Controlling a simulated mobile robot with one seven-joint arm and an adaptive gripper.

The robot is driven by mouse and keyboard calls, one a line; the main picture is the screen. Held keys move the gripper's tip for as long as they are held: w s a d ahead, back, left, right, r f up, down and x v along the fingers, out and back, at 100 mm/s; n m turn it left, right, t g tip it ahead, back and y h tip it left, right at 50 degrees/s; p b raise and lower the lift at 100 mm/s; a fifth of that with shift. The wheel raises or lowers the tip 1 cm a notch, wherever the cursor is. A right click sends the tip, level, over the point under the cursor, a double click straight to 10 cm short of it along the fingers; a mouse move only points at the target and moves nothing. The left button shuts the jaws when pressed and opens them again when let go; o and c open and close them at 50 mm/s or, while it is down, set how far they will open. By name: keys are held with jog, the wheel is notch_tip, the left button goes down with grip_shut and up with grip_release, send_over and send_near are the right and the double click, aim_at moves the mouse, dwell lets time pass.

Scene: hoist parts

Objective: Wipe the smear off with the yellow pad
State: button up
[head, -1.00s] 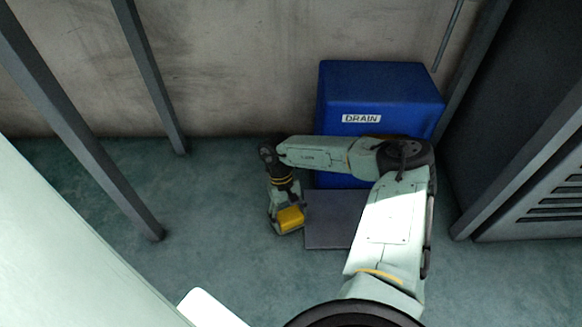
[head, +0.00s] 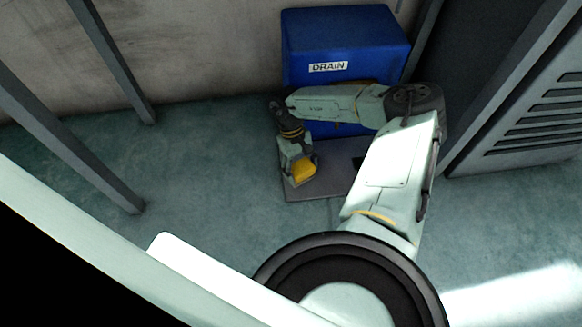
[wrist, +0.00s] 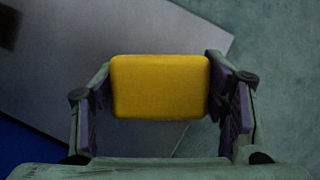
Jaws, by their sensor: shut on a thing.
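The yellow pad (head: 304,171) is held in my gripper (head: 300,163), over the left part of a flat grey plate (head: 334,180) on the floor. In the wrist view the pad (wrist: 160,87) sits squarely between the two fingers, with the plate (wrist: 75,65) behind it. I cannot tell whether the pad touches the plate. A dark patch (wrist: 8,27), perhaps the smear, lies at the upper left edge of the wrist view, apart from the pad. In the head view a small dark mark (head: 357,162) shows on the plate, right of the pad, partly by my arm.
A blue box labelled DRAIN (head: 345,45) stands behind the plate against the wall. Grey posts (head: 112,62) stand at the left. A dark vented cabinet (head: 530,110) stands at the right. The green floor (head: 215,150) left of the plate is clear.

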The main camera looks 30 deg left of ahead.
jog(key=shift+w+d, duration=0.75)
jog(key=shift+d, duration=0.4)
jog(key=shift+w+d, duration=0.8)
jog(key=shift+d, duration=0.35)
jog(key=shift+w+d, duration=0.75)
jog(key=shift+d, duration=0.4)
jog(key=shift+r, duration=0.1)
notch_tip(320, 180, up, 5)
jog(key=p, duration=0.4)
jog(key=s+d+r+p, duration=0.4)
jog(key=s+d+p, duration=0.1)
jog(key=s+p, duration=0.2)
jog(key=shift+s+p, duration=0.25)
jog(key=shift+p, duration=0.4)
